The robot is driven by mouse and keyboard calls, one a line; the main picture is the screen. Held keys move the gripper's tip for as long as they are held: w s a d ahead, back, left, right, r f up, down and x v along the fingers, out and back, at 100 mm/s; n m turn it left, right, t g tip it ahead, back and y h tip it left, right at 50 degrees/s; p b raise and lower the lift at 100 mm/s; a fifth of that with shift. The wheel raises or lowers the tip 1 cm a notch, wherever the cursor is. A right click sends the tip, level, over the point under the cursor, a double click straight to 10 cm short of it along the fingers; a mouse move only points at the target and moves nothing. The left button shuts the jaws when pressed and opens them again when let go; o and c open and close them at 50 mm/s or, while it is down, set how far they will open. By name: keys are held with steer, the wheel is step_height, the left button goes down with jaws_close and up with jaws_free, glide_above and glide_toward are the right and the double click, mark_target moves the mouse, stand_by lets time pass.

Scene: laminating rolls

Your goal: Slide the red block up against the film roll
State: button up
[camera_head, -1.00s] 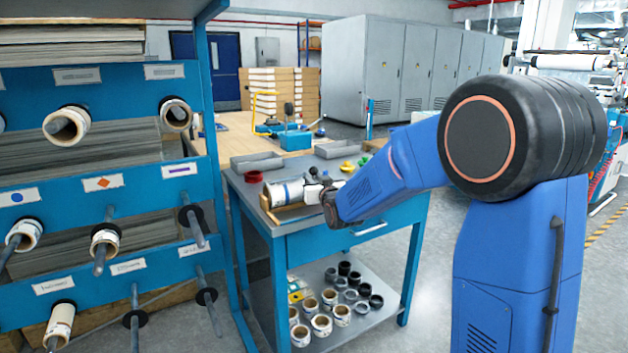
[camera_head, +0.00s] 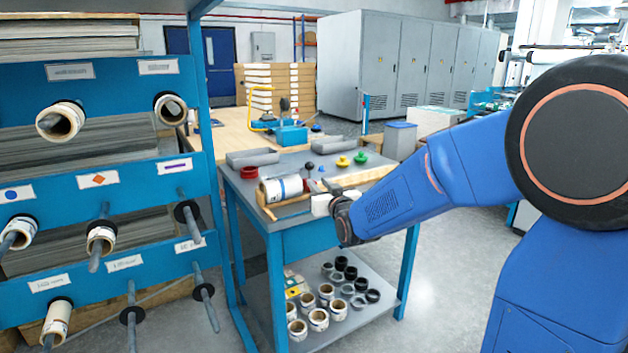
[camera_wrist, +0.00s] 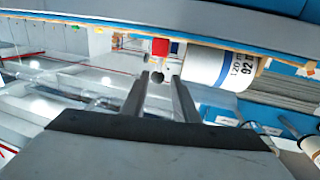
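The film roll (camera_head: 282,188) is white with a dark blue band. It lies on a wooden rail (camera_head: 290,209) on the workbench. In the wrist view the film roll (camera_wrist: 220,68) shows printed numbers. The red block (camera_wrist: 160,47) is left of it there, a small gap between them. A dark round knob (camera_wrist: 158,75) shows just beyond my fingertips. My gripper (camera_wrist: 163,82) is open, its two fingers apart with nothing clearly held. In the head view my gripper (camera_head: 336,196) is at the bench's front edge, right of the roll; the red block is mostly hidden there.
A blue rack with rolls on pegs (camera_head: 90,183) stands at left. The lower shelf (camera_head: 352,322) holds several cores and rings.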

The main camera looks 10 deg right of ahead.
steer(key=s, duration=0.7)
steer(key=shift+s+d, duration=0.25)
steer(key=shift+d, duration=0.2)
